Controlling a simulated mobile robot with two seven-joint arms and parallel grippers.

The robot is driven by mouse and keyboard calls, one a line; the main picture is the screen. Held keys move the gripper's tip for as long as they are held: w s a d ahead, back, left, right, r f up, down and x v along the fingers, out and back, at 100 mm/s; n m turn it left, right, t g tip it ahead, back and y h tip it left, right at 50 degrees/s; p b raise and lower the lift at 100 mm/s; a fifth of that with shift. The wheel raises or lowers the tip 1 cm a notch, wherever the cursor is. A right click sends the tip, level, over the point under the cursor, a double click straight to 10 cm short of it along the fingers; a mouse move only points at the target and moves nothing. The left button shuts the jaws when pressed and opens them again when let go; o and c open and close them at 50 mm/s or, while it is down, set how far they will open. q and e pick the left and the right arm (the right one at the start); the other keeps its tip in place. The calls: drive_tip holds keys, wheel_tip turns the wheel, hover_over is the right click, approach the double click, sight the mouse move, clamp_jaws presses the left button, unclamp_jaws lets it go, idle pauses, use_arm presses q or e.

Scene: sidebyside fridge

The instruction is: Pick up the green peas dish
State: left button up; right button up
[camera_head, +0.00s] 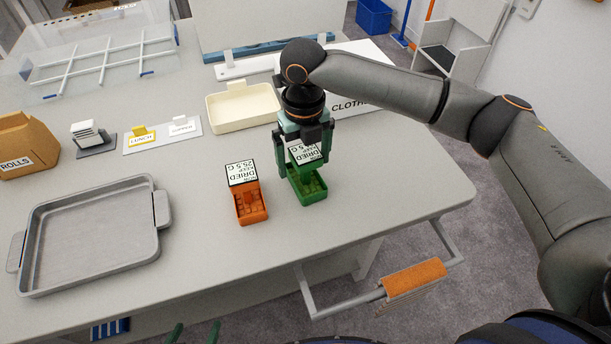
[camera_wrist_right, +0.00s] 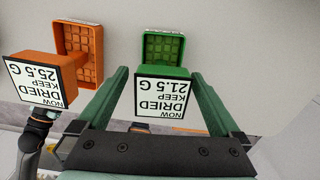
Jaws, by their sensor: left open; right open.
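The green peas dish (camera_head: 313,190) stands on the grey table, with a white label block marked DRIED at its back end. In the right wrist view the green dish (camera_wrist_right: 166,50) lies straight ahead, its label reading 21.5 G. My right gripper (camera_head: 303,160) is open above the dish, pointing down. Its fingers (camera_wrist_right: 161,74) stand on either side of the label block, with gaps showing in the wrist view. My left gripper (camera_head: 195,333) shows only as two separated green fingertips at the bottom edge; it is open and empty.
A similar orange dish (camera_head: 250,206) labelled 25.5 G stands close to the left of the green one. A grey tray (camera_head: 92,240) lies at the left, a cream tray (camera_head: 242,107) behind. A towel rail with an orange towel (camera_head: 412,279) juts out in front.

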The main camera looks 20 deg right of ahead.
wheel_tip(320, 180, down, 4)
drive_tip(key=shift+s+d+f, duration=0.1)
drive_tip(key=shift+s+f, duration=0.05)
drive_tip(key=shift+c, duration=0.2)
drive_tip(key=c, duration=1.4)
drive_tip(key=shift+c, duration=0.2)
